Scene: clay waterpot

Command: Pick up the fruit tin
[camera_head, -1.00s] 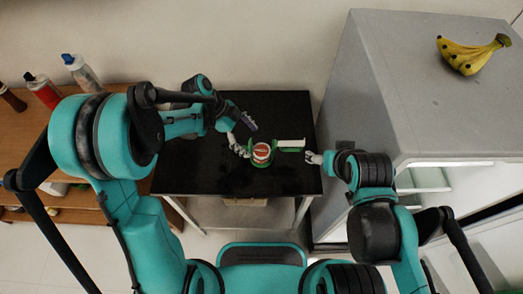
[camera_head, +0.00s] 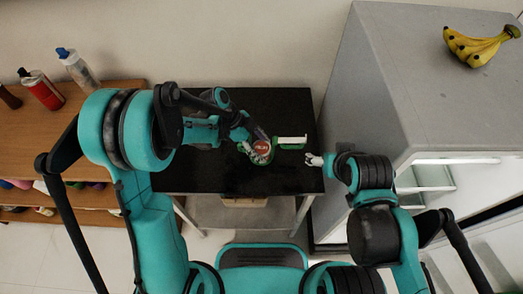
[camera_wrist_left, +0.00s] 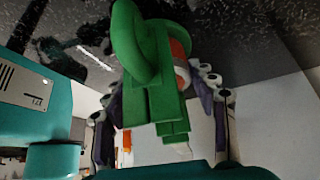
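The fruit tin (camera_head: 261,146), with a round red and white top, stands on the black table. A green piece with a white part (camera_head: 291,142) sticks out to its right. In the left wrist view the green piece, with a ring and blocky bars (camera_wrist_left: 152,90), covers most of the tin, whose red and white side (camera_wrist_left: 180,62) shows behind it. My left gripper (camera_head: 251,142) is at the tin's left and back side. Its fingers are wide apart in the wrist view (camera_wrist_left: 160,115); contact is unclear. My right gripper (camera_head: 314,158) hangs near the table's right edge, apart from the tin; its opening is unclear.
The black table (camera_head: 290,180) is otherwise bare at its front. A grey cabinet (camera_head: 425,90) with bananas (camera_head: 480,46) on top stands close on the right. A wooden shelf (camera_head: 95,105) with several bottles, one red (camera_head: 41,90), stands on the left.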

